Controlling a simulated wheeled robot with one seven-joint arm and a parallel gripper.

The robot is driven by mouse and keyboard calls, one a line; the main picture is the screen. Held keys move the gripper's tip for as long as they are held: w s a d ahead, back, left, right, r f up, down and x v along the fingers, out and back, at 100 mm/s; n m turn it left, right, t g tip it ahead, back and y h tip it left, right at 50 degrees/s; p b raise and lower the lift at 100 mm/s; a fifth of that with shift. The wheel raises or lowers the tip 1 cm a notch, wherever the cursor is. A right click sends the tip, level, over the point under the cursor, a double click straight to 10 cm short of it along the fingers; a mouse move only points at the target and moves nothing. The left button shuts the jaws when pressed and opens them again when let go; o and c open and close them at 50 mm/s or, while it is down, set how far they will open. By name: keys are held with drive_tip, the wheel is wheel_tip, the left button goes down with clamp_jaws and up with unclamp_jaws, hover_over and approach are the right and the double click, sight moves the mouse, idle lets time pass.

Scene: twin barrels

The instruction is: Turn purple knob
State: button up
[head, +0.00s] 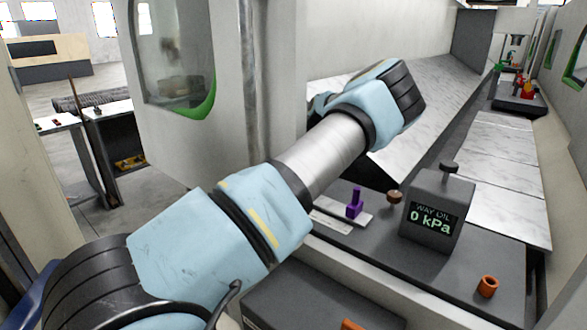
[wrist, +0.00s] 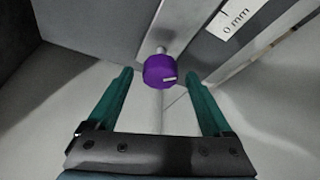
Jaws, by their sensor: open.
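A round purple knob (wrist: 160,72) with a short white mark on its face shows in the wrist view. It sits on a thin pale shaft beside a light bar. My gripper (wrist: 160,74) is open, its two green fingers on either side of the knob, with a visible gap on both sides in the picture. How deep the knob lies relative to the fingertips is hard to tell. In the head view my arm hides the gripper's fingers. A purple upright piece (head: 355,204) stands on a pale plate there; I cannot tell if it is the same knob.
In the head view a grey box reading WAY OIL 0 kPa (head: 436,210) stands on the dark ledge, with an orange ring (head: 487,286) and a brown knob (head: 394,197) nearby. A machine door (head: 205,75) is behind my arm.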

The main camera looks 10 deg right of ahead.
drive_tip(key=shift+c, duration=0.2)
clamp_jaws()
idle(0.6)
drive_tip(key=shift+b, duration=0.35)
drive_tip(key=m+b, duration=0.2)
drive_tip(key=shift+f+m+t+b, duration=0.15)
drive_tip(key=shift+m+t+b, duration=0.15)
drive_tip(key=shift+t+b, duration=0.1)
drive_tip(key=shift+s+a+m+t+h+b, duration=0.1)
drive_tip(key=shift+m+t+h+b, duration=0.2)
drive_tip(key=shift+m+b, duration=0.5)
drive_tip(key=shift+a+m+t+h+b, duration=0.1)
drive_tip(key=shift+m+t+h+b, duration=0.15)
drive_tip(key=shift+m+b, duration=0.5)
drive_tip(key=shift+r+m, duration=0.2)
drive_tip(key=shift+m, duration=0.05)
drive_tip(key=shift+o, duration=0.2)
unclamp_jaws()
